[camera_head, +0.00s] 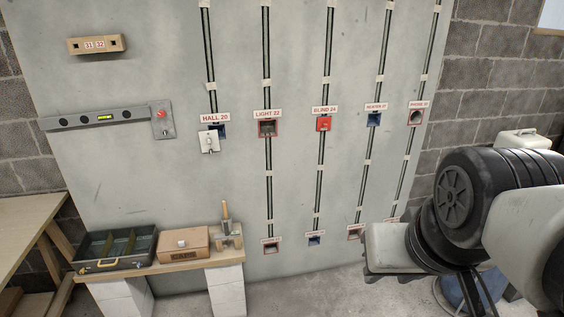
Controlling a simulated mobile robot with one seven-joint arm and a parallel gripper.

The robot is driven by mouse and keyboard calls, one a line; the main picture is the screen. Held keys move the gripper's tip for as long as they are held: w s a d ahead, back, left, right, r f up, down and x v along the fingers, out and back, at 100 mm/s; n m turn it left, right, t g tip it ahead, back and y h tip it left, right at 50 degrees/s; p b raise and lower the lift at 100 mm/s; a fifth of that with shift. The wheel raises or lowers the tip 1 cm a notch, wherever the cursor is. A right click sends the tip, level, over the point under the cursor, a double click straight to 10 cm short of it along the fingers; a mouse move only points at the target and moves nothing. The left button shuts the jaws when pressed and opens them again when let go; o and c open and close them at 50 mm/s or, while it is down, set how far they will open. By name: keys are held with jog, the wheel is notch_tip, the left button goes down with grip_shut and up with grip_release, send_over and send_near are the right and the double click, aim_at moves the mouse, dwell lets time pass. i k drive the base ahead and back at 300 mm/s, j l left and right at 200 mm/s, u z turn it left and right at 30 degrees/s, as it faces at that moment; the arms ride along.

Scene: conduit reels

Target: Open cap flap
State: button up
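No part is labelled as a cap flap. On the grey wall panel (150,80), a white plate (209,141) with a small knob hangs at the lower left of the blue box under the HALL 20 label (215,118). A red box (323,123) under BLIND 24 looks covered at its front. The LIGHT 22 box (267,128) is red-rimmed with a dark inside. The PHONE box (416,117) shows a round dark opening. Which one carries the flap, I cannot tell. My arm fills the right side; my gripper's fingers cannot be made out.
A low bench (165,266) on white blocks holds an open green toolbox (115,248), a brown box (183,243) and a wooden block with an upright tool (228,235). A spirit level (95,118) is mounted at left. Floor before the panel's middle is clear.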

aim_at(173, 241)
jog(key=i+j+u, duration=0.25)
jog(key=i+j, duration=0.65)
jog(key=j, duration=0.3)
jog(key=i+j+u, duration=0.25)
jog(key=i+j, duration=0.7)
jog(key=j, duration=0.1)
